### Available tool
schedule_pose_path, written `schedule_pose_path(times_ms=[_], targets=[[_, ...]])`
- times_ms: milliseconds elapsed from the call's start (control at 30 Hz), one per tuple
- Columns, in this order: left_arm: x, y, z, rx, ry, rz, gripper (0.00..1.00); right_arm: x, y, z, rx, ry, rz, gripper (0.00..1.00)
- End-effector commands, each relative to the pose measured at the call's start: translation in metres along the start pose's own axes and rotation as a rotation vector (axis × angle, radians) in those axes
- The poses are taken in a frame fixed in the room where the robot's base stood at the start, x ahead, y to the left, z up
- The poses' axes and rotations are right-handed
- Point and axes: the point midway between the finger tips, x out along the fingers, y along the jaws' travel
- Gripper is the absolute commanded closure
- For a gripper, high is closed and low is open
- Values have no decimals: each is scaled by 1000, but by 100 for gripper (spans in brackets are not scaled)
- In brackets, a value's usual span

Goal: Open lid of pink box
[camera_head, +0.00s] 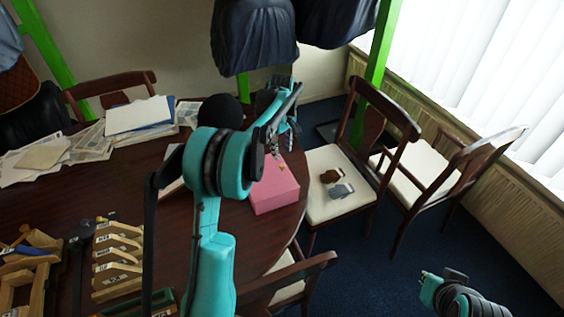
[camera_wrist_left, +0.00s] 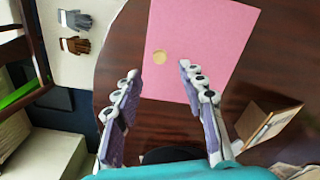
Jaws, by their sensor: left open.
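The pink box (camera_head: 275,190) sits at the right end of the dark round table, and its lid looks closed. In the left wrist view the pink box (camera_wrist_left: 205,45) shows its flat top with a small round gold knob (camera_wrist_left: 159,57). My left gripper (camera_head: 280,150) is over the box, partly hidden behind its own arm. In the left wrist view my left gripper (camera_wrist_left: 158,78) is open and empty, with the knob just beyond the gap between its fingertips. A part of my right arm (camera_head: 455,295) shows at the lower right; its jaws cannot be made out.
A wooden rack (camera_head: 118,255) stands on the table (camera_head: 50,205) at the left. Papers (camera_head: 138,115) lie at the back. A chair (camera_head: 335,180) right of the box bears brown and grey gloves (camera_wrist_left: 74,32). A small wooden piece (camera_wrist_left: 265,122) stands near the box.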

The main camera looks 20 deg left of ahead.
Motion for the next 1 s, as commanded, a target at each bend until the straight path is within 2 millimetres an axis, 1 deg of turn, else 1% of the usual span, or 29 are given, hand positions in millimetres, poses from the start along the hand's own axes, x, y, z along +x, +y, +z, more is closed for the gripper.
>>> schedule_pose_path(times_ms=[33,200,333,500,767,800,867,900,933,1000], targets=[[10,0,0,0,0,0,59,4,0,3,0,0,0,100],[40,0,0,2,0,1,59,14,0,10,0,0,0,100],[57,0,0,2,1,1,59,19,0,14,0,0,0,100],[67,0,0,3,1,1,59,21,0,15,0,0,0,100],[68,0,0,3,1,1,59,21,0,15,0,0,0,100],[68,0,0,3,1,1,70,21,0,15,0,0,0,100],[68,0,0,3,1,1,86,21,0,15,0,0,0,100],[68,0,0,3,1,1,96,21,0,15,0,0,0,100],[68,0,0,3,1,1,100,21,0,15,0,0,0,100],[68,0,0,3,1,1,100,21,0,15,0,0,0,100]])
